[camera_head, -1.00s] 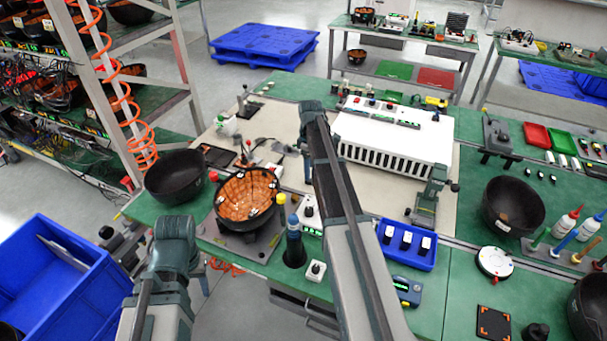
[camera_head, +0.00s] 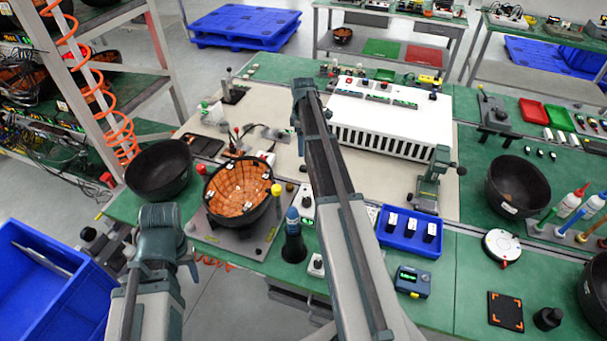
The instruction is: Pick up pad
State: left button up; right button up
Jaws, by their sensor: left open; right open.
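A flat black square pad with orange corner marks (camera_head: 506,311) lies on the green bench at the lower right. I cannot tell for certain that it is the pad named in the task. My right arm reaches over the middle of the bench. Its gripper (camera_head: 300,138) points down near the left end of the white slotted unit, mostly hidden by the arm, and nothing shows in it. My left gripper (camera_head: 100,245) is low at the left, beyond the bench's front edge, partly hidden by its arm. It is well away from the black pad.
A black bowl (camera_head: 159,170) and a bowl with an orange lining (camera_head: 268,214) stand front left. The white unit (camera_head: 390,122) fills the back middle. A blue tray (camera_head: 409,249), blue meter (camera_head: 412,282), white disc (camera_head: 501,246) and black knob (camera_head: 547,318) lie around the pad.

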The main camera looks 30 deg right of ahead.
jog(key=b, duration=0.4)
send_over(302, 167)
jog(key=f, duration=0.5)
jog(key=shift+s+d, duration=0.1)
jog(key=shift+s, duration=0.1)
jog(key=f+b, duration=0.5)
jog(key=shift+w+f, duration=0.15)
jog(key=shift+w, duration=0.1)
grip_shut()
